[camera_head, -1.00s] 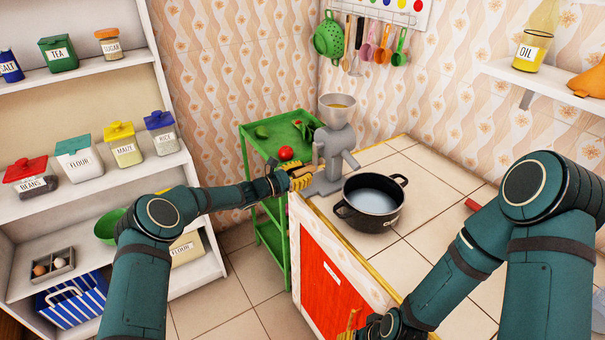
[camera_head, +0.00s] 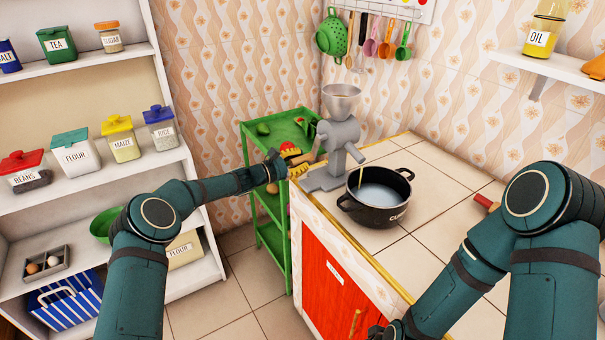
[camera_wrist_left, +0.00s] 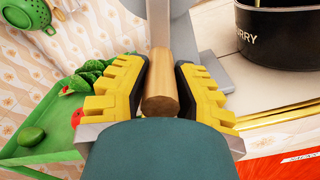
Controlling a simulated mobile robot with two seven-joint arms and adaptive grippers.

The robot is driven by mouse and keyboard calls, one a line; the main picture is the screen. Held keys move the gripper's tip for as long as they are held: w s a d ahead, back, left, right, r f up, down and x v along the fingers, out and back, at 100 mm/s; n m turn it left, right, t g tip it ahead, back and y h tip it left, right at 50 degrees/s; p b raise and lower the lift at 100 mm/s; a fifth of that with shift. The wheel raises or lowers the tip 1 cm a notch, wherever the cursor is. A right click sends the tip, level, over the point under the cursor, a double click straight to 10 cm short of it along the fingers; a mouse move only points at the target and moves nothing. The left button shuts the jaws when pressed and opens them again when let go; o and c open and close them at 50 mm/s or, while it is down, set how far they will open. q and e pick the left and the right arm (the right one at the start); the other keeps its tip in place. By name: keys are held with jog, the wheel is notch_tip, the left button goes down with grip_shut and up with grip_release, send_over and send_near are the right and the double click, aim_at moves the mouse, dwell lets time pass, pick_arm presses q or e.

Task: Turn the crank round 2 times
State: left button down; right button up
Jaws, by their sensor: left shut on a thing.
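The grey metal grinder (camera_head: 341,137) stands at the near left end of the tiled counter, with a funnel hopper (camera_head: 342,92) on top. Its crank has a wooden handle (camera_wrist_left: 160,88), on the left side of the grinder. My left gripper (camera_head: 294,160) is shut around this handle; in the left wrist view its yellow fingers (camera_wrist_left: 160,92) lie on both sides of the wood. A black pot (camera_head: 372,207) sits below the grinder's spout, and a thin yellowish stream falls into it. My right gripper is mostly cut off at the bottom edge; its jaws are unclear.
A green shelf cart (camera_head: 270,138) with vegetables stands left of the grinder. A red-handled object (camera_head: 486,203) lies on the counter to the right. White shelves (camera_head: 185,165) with jars stand at left. Utensils hang on the back wall.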

pick_arm(q)
jog(key=shift+w+a+m, duration=0.15)
jog(key=shift+w+m, duration=0.1)
jog(key=shift+m, duration=0.05)
jog(key=shift+w+a+r+b, duration=0.4)
jog(key=shift+w+r+b, duration=0.15)
jog(key=shift+b, duration=0.15)
jog(key=c, duration=0.7)
grip_release()
jog(key=shift+w+f, duration=0.1)
jog(key=shift+w, duration=0.05)
jog(key=shift+a, duration=0.15)
jog(key=v, duration=1.2)
